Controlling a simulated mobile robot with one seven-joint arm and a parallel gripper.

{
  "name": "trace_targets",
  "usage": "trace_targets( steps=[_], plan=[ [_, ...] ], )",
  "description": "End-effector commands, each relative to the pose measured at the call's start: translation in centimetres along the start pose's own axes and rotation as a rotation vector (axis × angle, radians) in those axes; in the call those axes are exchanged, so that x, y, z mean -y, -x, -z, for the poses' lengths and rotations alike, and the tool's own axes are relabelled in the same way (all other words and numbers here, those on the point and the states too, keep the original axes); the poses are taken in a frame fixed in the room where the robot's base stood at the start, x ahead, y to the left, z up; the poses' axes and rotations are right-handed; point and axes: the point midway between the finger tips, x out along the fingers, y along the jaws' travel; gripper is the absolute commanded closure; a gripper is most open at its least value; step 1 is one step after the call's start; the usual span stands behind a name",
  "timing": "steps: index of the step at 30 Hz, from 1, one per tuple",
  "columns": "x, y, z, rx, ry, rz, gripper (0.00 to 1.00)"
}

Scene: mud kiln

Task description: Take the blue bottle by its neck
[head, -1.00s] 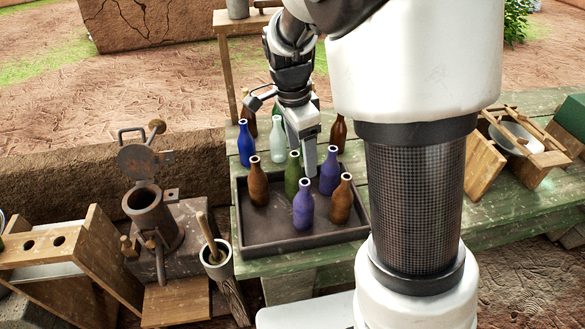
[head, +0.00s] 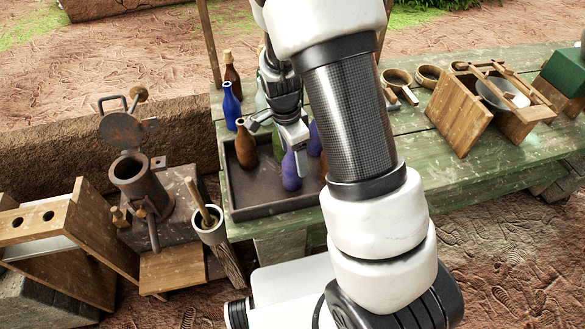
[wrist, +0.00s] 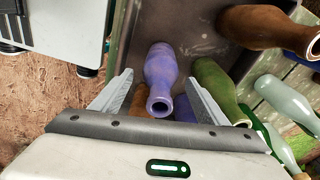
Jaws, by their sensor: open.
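The blue bottle (head: 231,106) stands upright at the left, behind the dark tray (head: 231,193), its neck clear. My gripper (head: 301,158) is open, pointing down over the tray, to the right of the blue bottle. In the wrist view a purple bottle (wrist: 163,68) shows between my open fingers, its mouth towards the palm; I cannot tell whether they touch it. In the head view this looks like the front purple bottle (head: 290,172).
The tray also holds brown (head: 245,148), green (head: 279,150) and another purple bottle (head: 315,138), close around my gripper. A dark brown bottle (head: 232,76) stands behind the blue one. My arm hides the tray's right part. The green table (head: 430,165) has free room on the right.

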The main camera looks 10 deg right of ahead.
Motion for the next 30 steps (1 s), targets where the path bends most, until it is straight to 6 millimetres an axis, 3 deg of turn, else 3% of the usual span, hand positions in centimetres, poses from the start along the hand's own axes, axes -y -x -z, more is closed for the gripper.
trace_targets(
  steps=[3, 10, 19, 26, 30],
  plan=[
    [0.0, -1.0, 0.0, 0.000, 0.000, 0.000, 0.32],
    [0.0, -1.1, 0.0, 0.000, 0.001, 0.001, 0.32],
    [0.1, -1.0, 0.0, 0.000, 0.000, 0.001, 0.79],
    [0.1, -0.8, 0.0, 0.000, 0.000, 0.002, 0.79],
    [0.2, 0.8, 0.2, 0.000, 0.001, 0.006, 0.79]
  ],
)
